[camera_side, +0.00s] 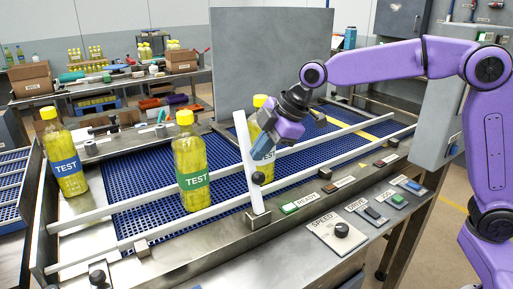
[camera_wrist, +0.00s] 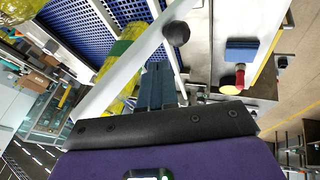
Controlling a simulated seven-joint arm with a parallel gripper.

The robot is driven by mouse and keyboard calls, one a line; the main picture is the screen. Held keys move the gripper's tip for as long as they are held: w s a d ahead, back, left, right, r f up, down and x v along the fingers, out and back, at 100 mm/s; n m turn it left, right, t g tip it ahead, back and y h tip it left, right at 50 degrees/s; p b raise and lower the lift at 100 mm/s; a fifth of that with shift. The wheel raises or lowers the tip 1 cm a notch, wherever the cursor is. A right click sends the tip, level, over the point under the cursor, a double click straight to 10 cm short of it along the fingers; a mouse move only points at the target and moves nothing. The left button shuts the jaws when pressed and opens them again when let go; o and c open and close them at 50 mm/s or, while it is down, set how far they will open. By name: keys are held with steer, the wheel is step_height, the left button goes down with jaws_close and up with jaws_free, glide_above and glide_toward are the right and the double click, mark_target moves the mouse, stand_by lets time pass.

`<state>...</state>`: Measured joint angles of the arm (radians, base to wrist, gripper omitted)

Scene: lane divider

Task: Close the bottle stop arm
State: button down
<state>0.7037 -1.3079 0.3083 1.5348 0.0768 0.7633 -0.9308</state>
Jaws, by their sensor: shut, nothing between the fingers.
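The bottle stop arm (camera_side: 246,150) is a white bar with a black ball knob (camera_side: 258,178). It stands raised and slightly tilted from a metal bracket (camera_side: 257,218) on the conveyor's front edge. In the wrist view the bar (camera_wrist: 125,78) runs diagonally, with the knob (camera_wrist: 176,33) beyond my fingertips. My gripper (camera_side: 262,152) is shut and empty, its blue fingers (camera_wrist: 158,68) just right of the bar and above the knob in the side view. I cannot tell whether they touch the bar. A yellow bottle with a green label (camera_side: 191,160) stands on the blue belt, left of the bar.
A yellow bottle (camera_side: 262,103) stands partly hidden behind my gripper, and a blue-label bottle (camera_side: 64,155) stands at far left. White guide rails (camera_side: 340,160) border the belt. A grey panel (camera_side: 270,60) rises behind. A READY button (camera_side: 290,208) and SPEED knob (camera_side: 341,229) sit on the front edge.

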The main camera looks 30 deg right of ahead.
mark_target(249, 147)
steer(key=shift+w+f, duration=0.35)
steer(key=shift+w, duration=0.5)
steer(key=shift+w, duration=0.2)
steer(key=shift+w+f+g, duration=0.25)
steer(key=shift+w+g, duration=0.55)
steer(key=shift+w, duration=0.35)
steer(key=w+f+g, duration=0.2)
steer(key=w+f, duration=0.5)
steer(key=w, duration=0.2)
steer(key=shift+w+f+m+g, duration=0.3)
steer(key=shift+w+m+g, duration=0.05)
steer(key=shift+m+g, duration=0.05)
